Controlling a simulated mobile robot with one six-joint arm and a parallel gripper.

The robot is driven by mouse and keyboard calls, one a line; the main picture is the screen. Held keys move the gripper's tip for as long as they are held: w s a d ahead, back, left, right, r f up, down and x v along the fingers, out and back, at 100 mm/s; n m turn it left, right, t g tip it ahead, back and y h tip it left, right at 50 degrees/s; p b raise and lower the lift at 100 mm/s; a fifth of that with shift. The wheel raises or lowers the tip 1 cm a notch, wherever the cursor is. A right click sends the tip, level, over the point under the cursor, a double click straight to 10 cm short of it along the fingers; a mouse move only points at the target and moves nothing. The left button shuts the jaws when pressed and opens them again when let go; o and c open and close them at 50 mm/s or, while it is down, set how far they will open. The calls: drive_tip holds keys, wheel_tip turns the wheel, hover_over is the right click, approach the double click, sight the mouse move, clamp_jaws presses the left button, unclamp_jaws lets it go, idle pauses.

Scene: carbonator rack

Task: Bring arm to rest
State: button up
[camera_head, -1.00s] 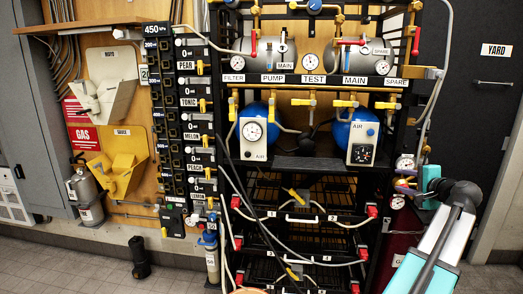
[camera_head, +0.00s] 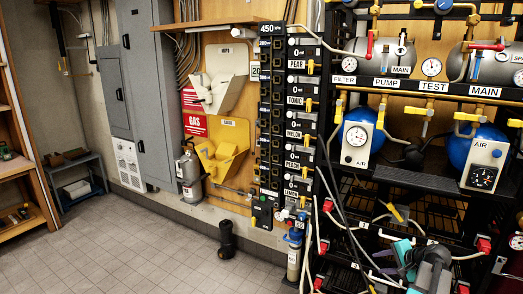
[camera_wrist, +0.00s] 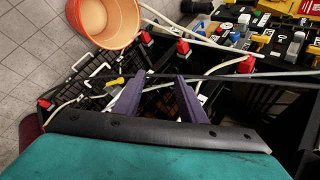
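My gripper (camera_wrist: 158,88) shows in the wrist view with its two purple fingers spread apart and nothing between them. Beyond the fingers are the rack's lower black shelves (camera_wrist: 95,85), with red-ended parts and pale hoses. In the head view my teal and grey arm (camera_head: 428,268) is at the bottom right, in front of the rack's lower shelves. The carbonator rack (camera_head: 440,97) stands at the right, with tanks, gauges and labels such as PUMP and TEST.
An orange bucket (camera_wrist: 103,20) is at the top left of the wrist view. A black cylinder (camera_head: 226,238) stands on the tiled floor near the wall panel. Grey cabinets (camera_head: 158,70) and a low side table (camera_head: 75,178) are further left. The floor at the left is clear.

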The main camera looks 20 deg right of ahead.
drive_tip(key=w+a+f+n+g+y, duration=0.1)
drive_tip(key=w+a+f+n+g, duration=0.15)
drive_tip(key=a+f, duration=0.75)
drive_tip(key=w+a+f+n+g+y, duration=0.1)
drive_tip(key=a+f+n+g+y, duration=0.15)
drive_tip(key=a+f, duration=0.7)
drive_tip(key=w+a+f+n+g+y, duration=0.1)
drive_tip(key=a+f+n+g, duration=0.3)
drive_tip(key=a, duration=1.1)
drive_tip(key=s+a+f+n+g, duration=0.1)
drive_tip(key=s+a+f+n, duration=0.1)
drive_tip(key=s+a+f, duration=0.45)
drive_tip(key=s+a+f+n+g, duration=0.1)
drive_tip(key=s+a+f+n, duration=0.15)
drive_tip(key=a, duration=0.65)
drive_tip(key=s+a+f+n+g+h, duration=0.2)
drive_tip(key=s+a, duration=0.1)
drive_tip(key=s, duration=0.4)
drive_tip(key=s+a+f+n+g+h, duration=0.1)
drive_tip(key=s+a+f+n+h, duration=0.1)
drive_tip(key=s, duration=0.5)
drive_tip(key=shift+a+f+n+g, duration=0.4)
drive_tip(key=shift+a+f+n, duration=0.3)
drive_tip(key=shift+a, duration=0.45)
drive_tip(key=shift+r, duration=0.1)
drive_tip(key=shift+c, duration=0.9)
